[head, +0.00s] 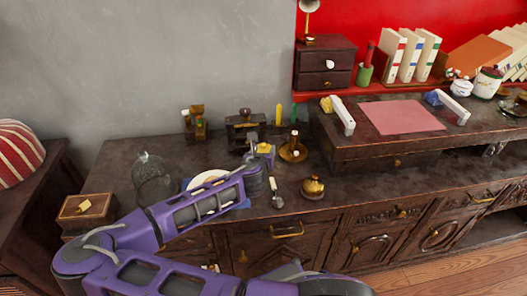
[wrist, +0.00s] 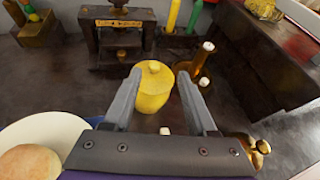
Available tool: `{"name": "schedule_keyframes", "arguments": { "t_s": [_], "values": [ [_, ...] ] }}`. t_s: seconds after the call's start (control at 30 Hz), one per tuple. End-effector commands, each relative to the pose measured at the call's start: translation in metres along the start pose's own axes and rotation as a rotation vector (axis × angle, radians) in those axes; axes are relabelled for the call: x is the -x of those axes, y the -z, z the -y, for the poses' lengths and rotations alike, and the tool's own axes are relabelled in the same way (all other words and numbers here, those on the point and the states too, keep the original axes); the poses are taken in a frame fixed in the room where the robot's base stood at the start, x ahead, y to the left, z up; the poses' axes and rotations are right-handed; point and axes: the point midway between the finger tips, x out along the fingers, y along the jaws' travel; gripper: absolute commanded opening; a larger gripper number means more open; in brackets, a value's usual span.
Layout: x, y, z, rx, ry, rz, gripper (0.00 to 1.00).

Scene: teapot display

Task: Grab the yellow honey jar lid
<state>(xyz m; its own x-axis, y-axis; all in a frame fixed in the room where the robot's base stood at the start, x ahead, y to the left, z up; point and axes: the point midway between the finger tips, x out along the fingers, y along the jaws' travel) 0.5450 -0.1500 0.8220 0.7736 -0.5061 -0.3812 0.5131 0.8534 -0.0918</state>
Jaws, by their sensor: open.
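The yellow honey jar (wrist: 152,98) stands on the dark counter in the middle of the wrist view. Its lid (wrist: 153,77) is yellow with a pale round knob, and the seam between lid and jar is hard to make out. A bit of yellow at my gripper in the head view (head: 264,148) appears to be the same jar, mostly hidden by my gripper. My gripper (wrist: 159,76) is open and empty, with one finger on each side of the jar in the picture. I cannot tell whether the fingers are level with the lid.
A dark press (wrist: 118,35) stands behind the jar. A brass candlestick (head: 293,150) is close on the right. A white plate (wrist: 45,133) with a bun (wrist: 30,163) is at lower left. A small gold pot (head: 313,187) sits near the counter's front edge. A raised shelf borders the right.

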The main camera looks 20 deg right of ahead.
Motion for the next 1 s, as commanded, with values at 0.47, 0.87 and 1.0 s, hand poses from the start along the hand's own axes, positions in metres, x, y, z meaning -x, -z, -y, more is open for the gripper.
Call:
{"name": "schedule_keyframes", "arguments": {
  "t_s": [0.47,0.87,1.0],
  "values": [
    [-0.052,-0.002,-0.008,-0.001,0.0,0.0,0.57],
    [-0.052,-0.002,-0.008,-0.001,0.0,0.0,0.23],
    [-0.052,-0.002,-0.008,-0.001,0.0,0.0,0.0]
  ]
}}
